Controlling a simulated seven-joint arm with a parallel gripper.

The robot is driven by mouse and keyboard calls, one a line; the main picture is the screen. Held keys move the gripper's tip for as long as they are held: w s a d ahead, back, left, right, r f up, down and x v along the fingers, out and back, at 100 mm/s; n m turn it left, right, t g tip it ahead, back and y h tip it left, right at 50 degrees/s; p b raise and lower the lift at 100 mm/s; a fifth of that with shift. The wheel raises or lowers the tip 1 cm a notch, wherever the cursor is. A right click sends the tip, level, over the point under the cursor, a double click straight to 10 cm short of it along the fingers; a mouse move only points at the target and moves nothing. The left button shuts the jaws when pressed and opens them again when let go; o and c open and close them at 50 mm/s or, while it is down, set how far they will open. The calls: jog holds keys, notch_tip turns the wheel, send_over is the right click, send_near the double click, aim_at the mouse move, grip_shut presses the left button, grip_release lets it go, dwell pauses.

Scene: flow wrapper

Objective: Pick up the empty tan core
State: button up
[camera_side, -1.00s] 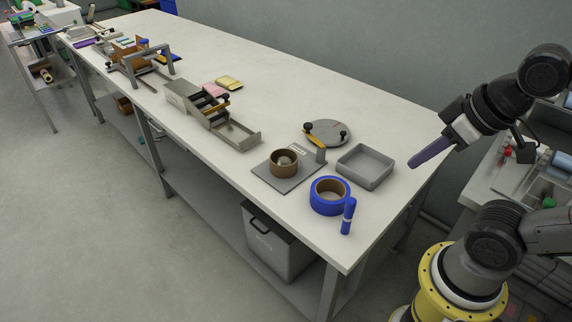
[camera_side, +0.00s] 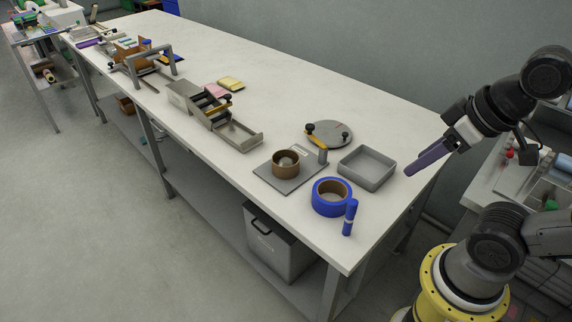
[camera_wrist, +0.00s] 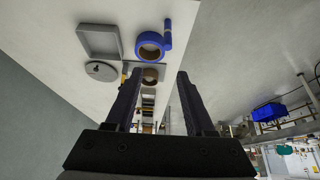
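The tan core (camera_side: 285,171) is a brown ring standing on a grey plate (camera_side: 265,176) with a small upright post, around a pale hub in its middle. In the wrist view the core (camera_wrist: 150,80) shows partly between my fingers, well beyond them.
A blue tape roll (camera_side: 318,204) and a blue marker (camera_side: 349,218) stand in front of the core. A grey open tray (camera_side: 368,180) and a round grey disc (camera_side: 332,128) lie nearby. A metal fixture (camera_side: 205,112) stands farther left.

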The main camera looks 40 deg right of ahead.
jog(key=o, duration=0.7)
jog(key=shift+c, duration=0.2)
